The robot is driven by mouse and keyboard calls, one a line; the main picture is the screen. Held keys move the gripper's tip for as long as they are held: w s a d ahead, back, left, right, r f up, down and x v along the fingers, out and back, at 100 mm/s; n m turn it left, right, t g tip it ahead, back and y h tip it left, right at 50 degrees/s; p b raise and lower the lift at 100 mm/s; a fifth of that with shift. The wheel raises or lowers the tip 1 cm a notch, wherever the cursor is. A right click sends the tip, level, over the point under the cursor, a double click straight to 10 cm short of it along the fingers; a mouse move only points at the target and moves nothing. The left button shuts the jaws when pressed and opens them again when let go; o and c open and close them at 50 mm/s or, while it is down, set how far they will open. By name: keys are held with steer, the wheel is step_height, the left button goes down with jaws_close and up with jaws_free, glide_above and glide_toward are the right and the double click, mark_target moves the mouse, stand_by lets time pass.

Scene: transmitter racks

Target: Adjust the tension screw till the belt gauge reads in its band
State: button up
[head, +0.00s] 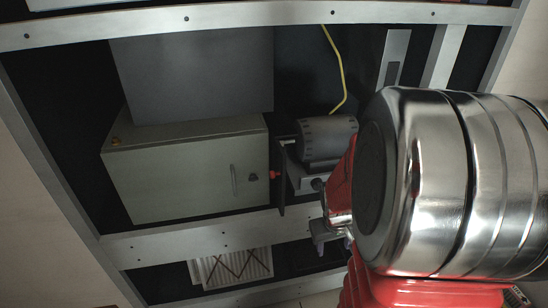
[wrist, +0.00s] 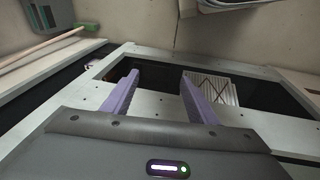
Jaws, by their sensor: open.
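A dark grey ribbed motor (head: 328,138) sits on a light bracket in the rack, in the head view. A thin dark upright piece (head: 281,185), perhaps the belt or a guard, stands at its left. A small red part (head: 275,175) sticks out left of that piece; I cannot tell whether it is the tension screw. I cannot make out a belt gauge. My gripper (wrist: 159,76) is open and empty in the wrist view, its two purple fingers apart over the rack's lower frame. In the head view my arm hides the motor's right side and much of the gripper.
A grey cabinet (head: 185,175) with a handle fills the left of the bay. A yellow cable (head: 337,70) hangs behind the motor. Pale rails (head: 190,238) frame the bay. A white pleated panel (head: 237,268) lies below; it also shows in the wrist view (wrist: 205,90).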

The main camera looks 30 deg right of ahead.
steer(key=d+f+n+t, duration=0.2)
steer(key=d+f, duration=0.7)
steer(key=f, duration=0.2)
steer(key=n+t+h, duration=0.1)
steer(key=n+t, duration=0.7)
steer(key=t, duration=0.6)
glide_toward(320, 189)
steer(key=s+a, duration=0.1)
steer(key=s, duration=0.3)
steer(key=w+d, duration=0.1)
steer(key=w, duration=0.8)
steer(key=w+d, duration=0.1)
steer(key=w, duration=0.3)
steer(key=shift+w+d, duration=0.2)
steer(key=shift+d, duration=0.15)
steer(key=shift+c, duration=0.3)
